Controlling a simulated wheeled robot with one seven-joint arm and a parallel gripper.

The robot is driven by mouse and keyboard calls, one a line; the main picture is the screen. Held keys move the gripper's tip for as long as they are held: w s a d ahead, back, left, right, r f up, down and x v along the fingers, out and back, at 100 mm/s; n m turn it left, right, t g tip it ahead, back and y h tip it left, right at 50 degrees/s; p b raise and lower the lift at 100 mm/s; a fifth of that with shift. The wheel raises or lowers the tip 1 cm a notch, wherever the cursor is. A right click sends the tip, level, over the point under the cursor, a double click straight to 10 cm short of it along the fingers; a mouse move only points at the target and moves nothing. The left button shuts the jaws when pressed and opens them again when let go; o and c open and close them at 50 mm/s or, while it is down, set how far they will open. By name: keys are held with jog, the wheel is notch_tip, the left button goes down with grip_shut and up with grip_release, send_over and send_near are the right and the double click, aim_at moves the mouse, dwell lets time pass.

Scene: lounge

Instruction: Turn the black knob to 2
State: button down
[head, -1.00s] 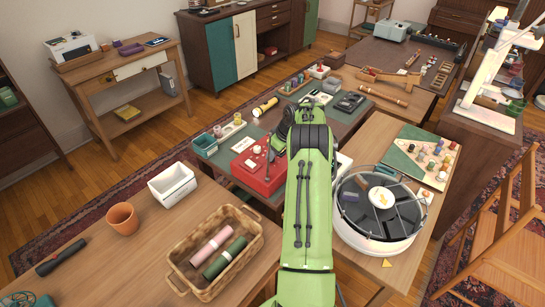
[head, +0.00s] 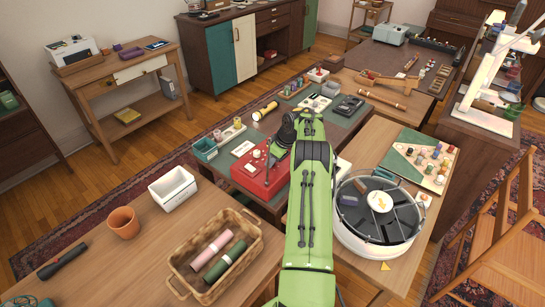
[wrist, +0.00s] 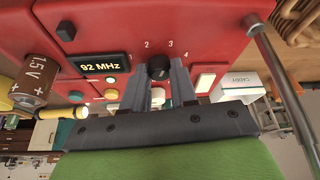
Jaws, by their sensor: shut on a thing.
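The black knob (wrist: 158,67) is on the red panel of a radio (wrist: 110,22), below the printed numbers 2, 3 and 4 in the wrist view. My gripper (wrist: 160,72) is shut on the knob, one finger on each side. The fingers hide part of the knob, and I cannot tell which number its mark points to. A small display beside it reads 92 MHz. In the head view the red radio (head: 250,180) sits on the dark table left of my arm, which hides the knob.
In the wrist view, a metal rod (wrist: 283,85) runs along the right, near a white box (wrist: 238,88). A battery-like cylinder (wrist: 33,82) is at the left. In the head view, a round segmented tray (head: 355,240) stands right of my arm and a wicker basket (head: 188,287) at front left.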

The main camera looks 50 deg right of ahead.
jog(key=shift+w+d+n+y, duration=0.1)
jog(key=shift+n+y, duration=0.3)
jog(key=shift+n, duration=0.6)
jog(key=shift+f+n+g+b, duration=0.1)
jog(key=shift+n+g+b, duration=0.2)
jog(key=shift+n, duration=0.1)
jog(key=shift+n+b, duration=0.4)
jog(key=shift+b, duration=0.05)
jog(key=shift+y, duration=0.3)
jog(key=c, duration=1.2)
grip_release()
jog(key=shift+o, duration=0.2)
